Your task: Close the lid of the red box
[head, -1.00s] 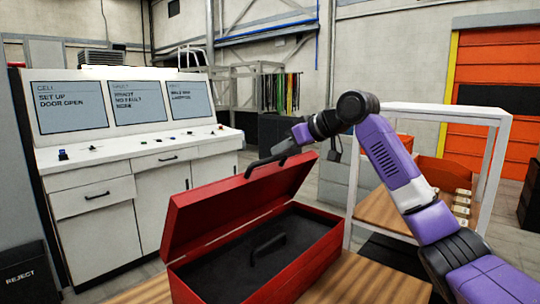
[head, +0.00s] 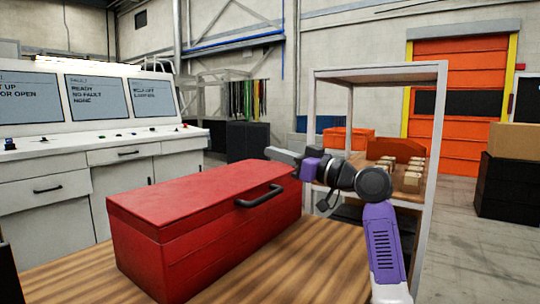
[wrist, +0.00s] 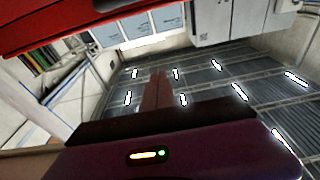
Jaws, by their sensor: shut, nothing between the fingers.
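The red box (head: 205,248) stands on a wooden table in the head view. Its lid (head: 190,195) is down on the box, with a thin dark seam along the front and a black handle (head: 258,197) near its front edge. My gripper (head: 272,153) is shut and empty, just beyond the box's far right end, at about the height of the lid's top. I cannot tell whether it touches the lid. In the wrist view a red surface (wrist: 70,22) of the box crosses the upper left.
The wooden table top (head: 320,280) is bare in front of the box. A white-framed shelf (head: 436,150) with orange bins and several small pale blocks stands behind my arm. A grey console (head: 100,165) stands at the left. Dark crates (head: 508,188) stand at the far right.

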